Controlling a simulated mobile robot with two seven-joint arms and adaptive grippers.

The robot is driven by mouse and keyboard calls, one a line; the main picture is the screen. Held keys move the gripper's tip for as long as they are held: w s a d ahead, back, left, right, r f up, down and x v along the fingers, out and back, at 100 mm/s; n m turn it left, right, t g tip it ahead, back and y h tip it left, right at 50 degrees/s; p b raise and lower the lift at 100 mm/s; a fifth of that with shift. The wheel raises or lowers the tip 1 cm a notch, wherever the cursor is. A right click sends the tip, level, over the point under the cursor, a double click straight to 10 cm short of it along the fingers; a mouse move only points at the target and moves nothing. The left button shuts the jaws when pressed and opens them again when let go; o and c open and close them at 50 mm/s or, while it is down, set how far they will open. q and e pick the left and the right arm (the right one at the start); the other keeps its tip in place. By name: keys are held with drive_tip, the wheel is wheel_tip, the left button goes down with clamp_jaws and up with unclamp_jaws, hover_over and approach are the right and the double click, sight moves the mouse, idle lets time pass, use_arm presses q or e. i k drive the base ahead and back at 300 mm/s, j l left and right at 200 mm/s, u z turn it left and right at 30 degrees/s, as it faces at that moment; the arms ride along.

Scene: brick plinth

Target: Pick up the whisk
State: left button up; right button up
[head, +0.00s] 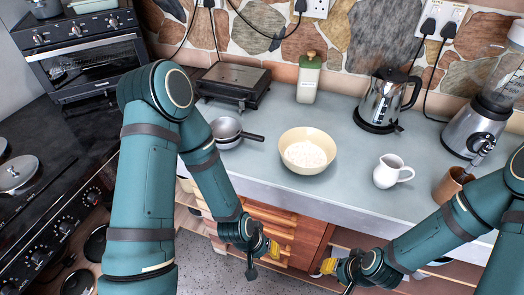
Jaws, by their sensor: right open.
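A brown holder (450,185) stands on the worktop at the right, partly behind my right arm. A thin metallic utensil (481,157) sticks up out of it, leaning right. It may be the whisk, but its shape is too small to tell. No other whisk is visible. My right gripper (335,279) is open and empty, low in front of the worktop's front edge, left of and below the holder. My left gripper (264,260) is also low in front of the worktop, its fingers apart with nothing between them.
A stove (45,215) is left. Clear surface lies between bowl and jug.

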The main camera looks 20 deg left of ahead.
sight(484, 152)
drive_tip(key=u, duration=0.15)
drive_tip(key=z, duration=1.2)
drive_tip(key=i+l, duration=0.1)
drive_tip(key=l, duration=0.2)
drive_tip(key=i+l, duration=0.1)
drive_tip(key=l, duration=0.15)
